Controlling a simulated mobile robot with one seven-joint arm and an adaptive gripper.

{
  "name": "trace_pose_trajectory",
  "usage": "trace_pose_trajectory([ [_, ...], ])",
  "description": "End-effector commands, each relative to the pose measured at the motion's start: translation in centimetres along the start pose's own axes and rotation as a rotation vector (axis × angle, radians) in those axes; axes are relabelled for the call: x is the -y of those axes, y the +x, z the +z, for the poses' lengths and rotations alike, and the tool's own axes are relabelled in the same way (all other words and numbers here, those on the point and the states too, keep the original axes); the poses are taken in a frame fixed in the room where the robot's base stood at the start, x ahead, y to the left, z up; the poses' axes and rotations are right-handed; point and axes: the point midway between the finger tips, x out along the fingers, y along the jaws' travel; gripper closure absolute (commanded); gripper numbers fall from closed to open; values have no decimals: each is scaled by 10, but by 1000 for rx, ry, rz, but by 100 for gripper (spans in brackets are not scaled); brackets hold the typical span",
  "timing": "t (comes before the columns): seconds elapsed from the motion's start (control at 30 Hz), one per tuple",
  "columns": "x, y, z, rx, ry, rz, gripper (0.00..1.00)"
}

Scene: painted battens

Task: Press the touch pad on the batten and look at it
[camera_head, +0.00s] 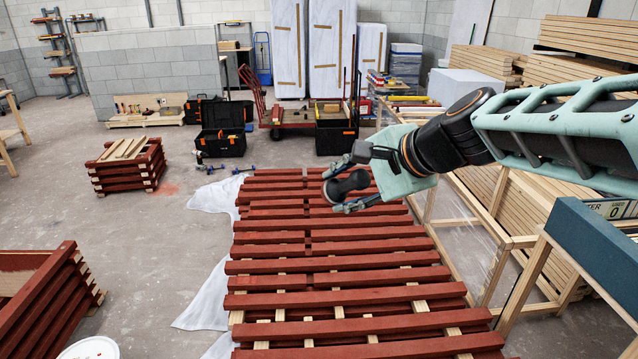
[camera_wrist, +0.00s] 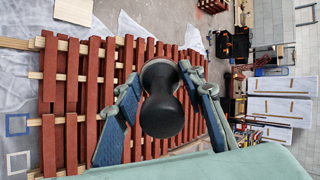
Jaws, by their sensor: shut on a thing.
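Several red-painted battens (camera_head: 335,262) lie crosswise on pale wooden bearers in the middle of the head view, and they fill much of the wrist view (camera_wrist: 66,100). My gripper (camera_head: 352,183) is over the far right part of the rows. It is shut on a black, waisted touch pad (camera_head: 345,187) with rounded ends. In the wrist view the touch pad (camera_wrist: 162,100) sits between the two fingers, its rounded end facing the camera. The pad appears above the battens, apart from them. Its far face is hidden, so I cannot tell whether paint is on it.
White sheeting (camera_head: 205,305) lies under the left side of the rows. Stacks of red battens (camera_head: 125,165) stand on the left. A pale timber frame (camera_head: 490,225) and a blue-green box (camera_head: 590,240) bound the right. Toolboxes (camera_head: 222,135) and a red trolley (camera_head: 290,116) stand behind.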

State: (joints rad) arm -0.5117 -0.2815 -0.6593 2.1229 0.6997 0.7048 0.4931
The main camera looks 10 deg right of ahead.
Motion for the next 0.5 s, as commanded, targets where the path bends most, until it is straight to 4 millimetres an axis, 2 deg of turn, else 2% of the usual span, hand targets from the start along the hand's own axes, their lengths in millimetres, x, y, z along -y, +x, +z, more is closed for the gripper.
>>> trace_pose_trajectory([
  [0.27, 25, -33, 14, -90, 77, -164, 81],
  [0.5, 51, -75, 30, -198, 139, -345, 81],
])
